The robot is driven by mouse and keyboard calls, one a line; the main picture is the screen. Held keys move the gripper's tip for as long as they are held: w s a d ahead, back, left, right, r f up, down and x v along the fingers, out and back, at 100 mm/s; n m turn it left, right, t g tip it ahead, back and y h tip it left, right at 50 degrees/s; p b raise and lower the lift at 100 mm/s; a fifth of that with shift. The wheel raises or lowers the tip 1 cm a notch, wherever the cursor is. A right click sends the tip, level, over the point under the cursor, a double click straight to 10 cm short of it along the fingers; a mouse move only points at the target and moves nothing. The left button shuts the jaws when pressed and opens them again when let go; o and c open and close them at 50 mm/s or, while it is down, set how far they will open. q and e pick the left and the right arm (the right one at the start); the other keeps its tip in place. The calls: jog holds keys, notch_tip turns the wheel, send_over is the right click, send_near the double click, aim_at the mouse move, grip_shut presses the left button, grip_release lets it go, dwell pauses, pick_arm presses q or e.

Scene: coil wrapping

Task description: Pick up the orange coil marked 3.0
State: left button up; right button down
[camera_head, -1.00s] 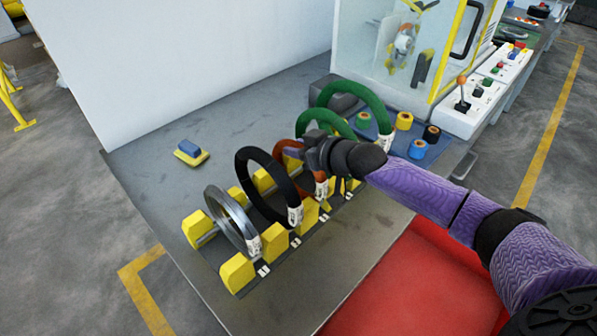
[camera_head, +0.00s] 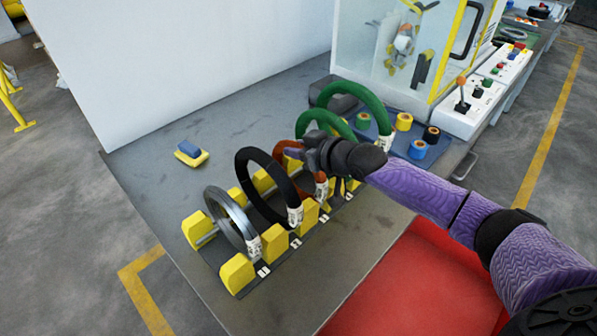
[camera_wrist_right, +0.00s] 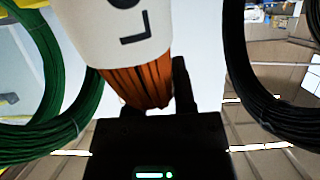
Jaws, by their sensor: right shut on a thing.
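The orange coil (camera_head: 283,152) stands in the yellow rack between the black coil and the green coils. Most of it is hidden behind my right gripper and the black coil. My right gripper (camera_head: 308,152) is shut on the orange coil near its top. In the right wrist view the coil's orange strands (camera_wrist_right: 148,82) run down to the fingers, below a white label (camera_wrist_right: 115,32) with only part of its marking readable. A dark finger (camera_wrist_right: 181,85) shows beside the strands. My left gripper is not in view.
The black coil (camera_head: 242,174) stands close on the left, with a grey coil (camera_head: 218,203) beyond it. Green coils (camera_head: 377,106) stand close on the right. A blue and yellow block (camera_head: 190,152) lies on the open table behind the rack.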

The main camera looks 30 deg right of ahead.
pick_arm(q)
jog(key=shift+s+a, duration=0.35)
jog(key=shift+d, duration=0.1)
